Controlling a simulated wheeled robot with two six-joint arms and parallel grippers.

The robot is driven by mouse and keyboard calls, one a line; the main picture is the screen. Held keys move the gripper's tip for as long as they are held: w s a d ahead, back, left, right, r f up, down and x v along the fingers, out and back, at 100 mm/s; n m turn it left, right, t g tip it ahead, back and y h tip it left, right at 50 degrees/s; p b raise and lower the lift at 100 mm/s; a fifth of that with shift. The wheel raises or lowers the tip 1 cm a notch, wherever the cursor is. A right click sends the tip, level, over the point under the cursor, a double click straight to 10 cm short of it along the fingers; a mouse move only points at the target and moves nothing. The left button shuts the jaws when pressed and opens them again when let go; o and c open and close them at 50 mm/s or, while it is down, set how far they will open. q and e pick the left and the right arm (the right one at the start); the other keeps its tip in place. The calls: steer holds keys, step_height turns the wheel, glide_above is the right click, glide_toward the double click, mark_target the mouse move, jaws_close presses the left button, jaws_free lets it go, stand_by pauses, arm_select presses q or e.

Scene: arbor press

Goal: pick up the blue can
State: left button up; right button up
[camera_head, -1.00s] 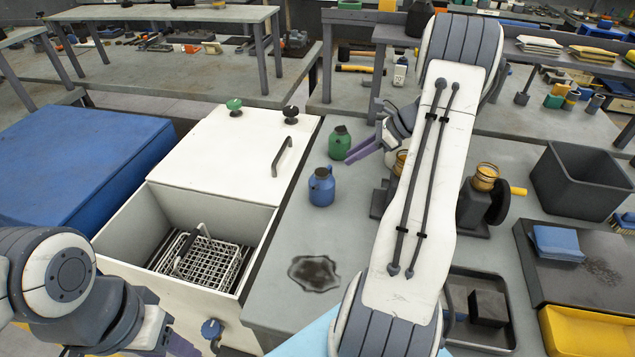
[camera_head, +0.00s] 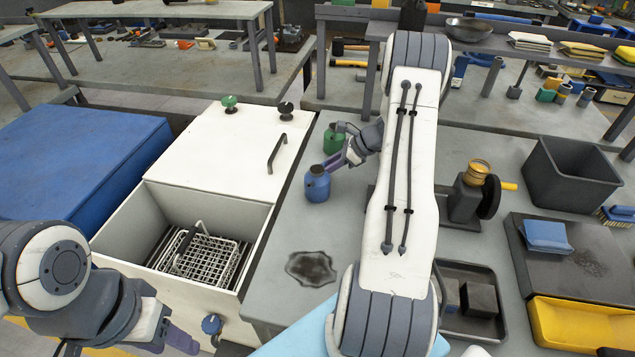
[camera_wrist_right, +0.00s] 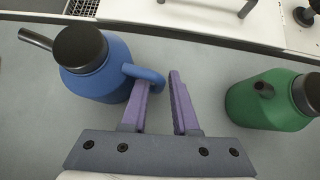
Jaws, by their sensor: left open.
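The blue can (camera_head: 318,184), with a dark lid, stands upright on the grey bench beside the white cabinet. In the right wrist view the blue can (camera_wrist_right: 97,65) is at the upper left, its spout pointing left and its loop handle toward my fingers. My right gripper (camera_head: 333,163) is at the handle. In the wrist view the right gripper (camera_wrist_right: 161,80) has its purple fingers apart; the left finger overlaps the handle loop and the right finger shows a small gap from it. My left gripper (camera_head: 178,341) is open, low at the left, far from the can and partly cut off.
A green can (camera_head: 333,139) stands just behind the blue one; it also shows at right in the wrist view (camera_wrist_right: 268,101). The white cabinet (camera_head: 210,150) has an open compartment with a wire rack (camera_head: 205,257). A dark stain (camera_head: 311,268) marks the clear bench in front.

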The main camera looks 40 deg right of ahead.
jaws_close()
stand_by(1.3)
